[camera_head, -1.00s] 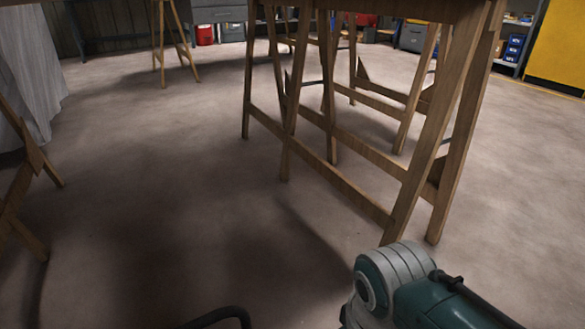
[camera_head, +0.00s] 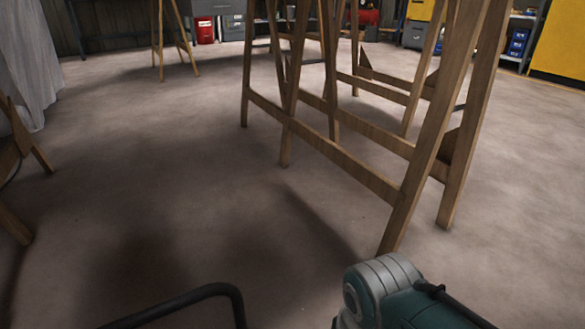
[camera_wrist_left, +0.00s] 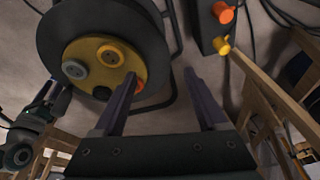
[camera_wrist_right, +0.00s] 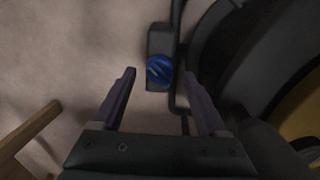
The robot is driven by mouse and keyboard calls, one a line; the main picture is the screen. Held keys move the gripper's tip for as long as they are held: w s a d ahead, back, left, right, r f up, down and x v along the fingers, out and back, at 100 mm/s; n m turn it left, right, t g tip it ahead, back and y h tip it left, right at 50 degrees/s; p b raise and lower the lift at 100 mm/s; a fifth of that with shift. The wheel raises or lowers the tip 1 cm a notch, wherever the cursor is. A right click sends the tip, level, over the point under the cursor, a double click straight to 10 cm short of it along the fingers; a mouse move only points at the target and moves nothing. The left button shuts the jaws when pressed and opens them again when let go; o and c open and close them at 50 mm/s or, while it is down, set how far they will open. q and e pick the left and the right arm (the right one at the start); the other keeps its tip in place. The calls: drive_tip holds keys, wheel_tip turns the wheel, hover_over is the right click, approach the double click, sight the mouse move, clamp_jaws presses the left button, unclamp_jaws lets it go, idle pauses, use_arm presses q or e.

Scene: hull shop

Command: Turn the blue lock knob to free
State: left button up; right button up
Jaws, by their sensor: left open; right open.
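The blue lock knob (camera_wrist_right: 159,69) shows in the right wrist view on a small dark block (camera_wrist_right: 160,42) beside a black tube frame. A pale mark crosses the knob's face; I cannot tell which setting it shows. My right gripper (camera_wrist_right: 160,74) is open, with its fingers pointing toward the knob and the knob lined up between the tips, apparently apart from it. My left gripper (camera_wrist_left: 160,75) is open and empty. In front of it is a round black reel (camera_wrist_left: 60,25) with a yellow centre carrying several round fittings. The head view shows neither gripper nor the knob.
A wooden trestle (camera_head: 345,170) stands ahead to the right in the head view. A bent black tube (camera_head: 185,300) is at the bottom. The left wrist view shows a dark box with an orange knob (camera_wrist_left: 223,12) and a yellow knob (camera_wrist_left: 223,45). Open floor lies ahead left.

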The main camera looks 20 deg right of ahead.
wheel_tip(320, 180, down, 2)
drive_tip(key=shift+b, duration=0.45)
drive_tip(key=shift+r, duration=0.1)
clamp_jaws()
